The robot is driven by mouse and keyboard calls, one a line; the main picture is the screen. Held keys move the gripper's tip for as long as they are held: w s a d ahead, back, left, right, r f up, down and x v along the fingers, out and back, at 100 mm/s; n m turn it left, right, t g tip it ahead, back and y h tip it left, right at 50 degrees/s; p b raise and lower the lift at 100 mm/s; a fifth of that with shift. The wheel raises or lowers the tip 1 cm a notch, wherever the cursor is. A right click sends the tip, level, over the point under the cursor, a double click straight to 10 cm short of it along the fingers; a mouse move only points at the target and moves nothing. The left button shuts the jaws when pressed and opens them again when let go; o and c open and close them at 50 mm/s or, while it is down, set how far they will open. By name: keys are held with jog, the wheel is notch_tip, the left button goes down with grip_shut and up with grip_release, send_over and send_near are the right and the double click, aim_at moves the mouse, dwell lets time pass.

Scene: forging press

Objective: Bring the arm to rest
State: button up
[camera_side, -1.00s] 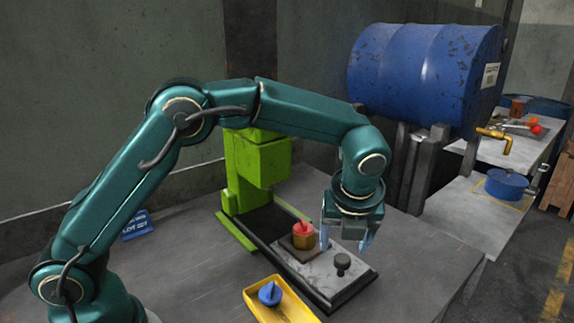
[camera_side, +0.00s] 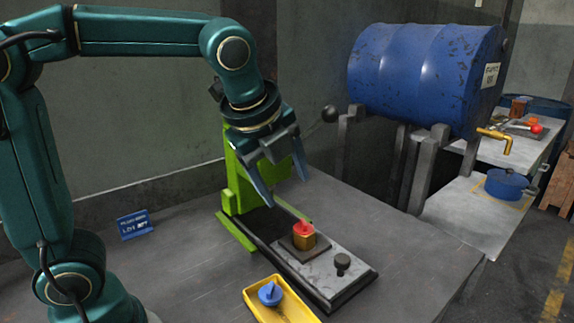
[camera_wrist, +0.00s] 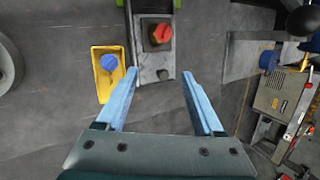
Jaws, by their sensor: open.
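My gripper (camera_side: 284,190) is open and empty, raised in the air in front of the green press (camera_side: 235,185) in the side view. Its two blue-grey fingers point down and are spread apart. In the wrist view the open fingers (camera_wrist: 160,88) frame bare table, with the press base beyond them. A red-topped brass piece (camera_side: 303,236) sits on a dark square plate on the press base (camera_side: 325,268), apart from the gripper. It also shows in the wrist view (camera_wrist: 158,35).
A yellow tray (camera_side: 262,300) holding a blue knobbed piece (camera_side: 270,293) lies beside the press base. A black ball-ended lever (camera_side: 329,114) is close to the gripper's right. A blue drum (camera_side: 425,75) stands on supports behind. A blue sign (camera_side: 135,224) is at left.

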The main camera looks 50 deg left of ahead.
jog(key=s+f+n+h, duration=0.1)
jog(key=s+f+n, duration=0.1)
jog(key=s+n, duration=0.4)
jog(key=s+f+n+h, duration=0.1)
jog(key=s+f+n, duration=0.2)
jog(key=n, duration=1)
jog(key=s, duration=0.3)
jog(key=shift+s+d+f, duration=0.25)
jog(key=shift+d, duration=0.15)
